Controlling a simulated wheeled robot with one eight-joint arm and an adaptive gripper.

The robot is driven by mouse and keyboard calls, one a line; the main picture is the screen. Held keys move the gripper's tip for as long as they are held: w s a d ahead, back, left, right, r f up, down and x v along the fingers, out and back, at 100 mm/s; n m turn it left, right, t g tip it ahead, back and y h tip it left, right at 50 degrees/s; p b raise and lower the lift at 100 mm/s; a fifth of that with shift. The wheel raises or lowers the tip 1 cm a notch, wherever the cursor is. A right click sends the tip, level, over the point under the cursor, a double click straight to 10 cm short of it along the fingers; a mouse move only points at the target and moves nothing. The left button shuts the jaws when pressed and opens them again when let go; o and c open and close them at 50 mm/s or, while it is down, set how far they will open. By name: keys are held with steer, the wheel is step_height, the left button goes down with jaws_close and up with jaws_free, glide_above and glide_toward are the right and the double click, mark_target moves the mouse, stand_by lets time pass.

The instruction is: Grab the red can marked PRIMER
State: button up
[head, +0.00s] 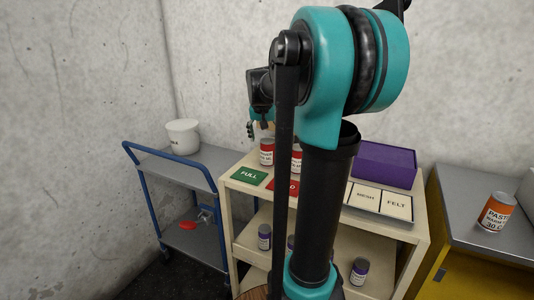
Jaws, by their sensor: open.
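Two red cans with pale lids and white labels stand on the top shelf of the cream cart (226,192). The left red can (266,157) is behind the green FULL card. The right red can (296,162) is partly hidden by my arm. The label print on both is too small to read surely, so I cannot tell which one is marked PRIMER. My gripper (257,128) is small in view, open and empty, above and slightly left of the left red can. My own arm hides part of it.
A green FULL card (248,176) and a red card (283,187) lie on the cart. A purple box (385,165) and MESH and FELT cards (397,205) are at right. A blue-framed trolley (205,172) holds a white bucket (182,136). An orange PASTE can (496,212) stands far right.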

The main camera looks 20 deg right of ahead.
mark_target(268, 157)
steer(key=x, duration=1.2)
steer(key=c, duration=1.6)
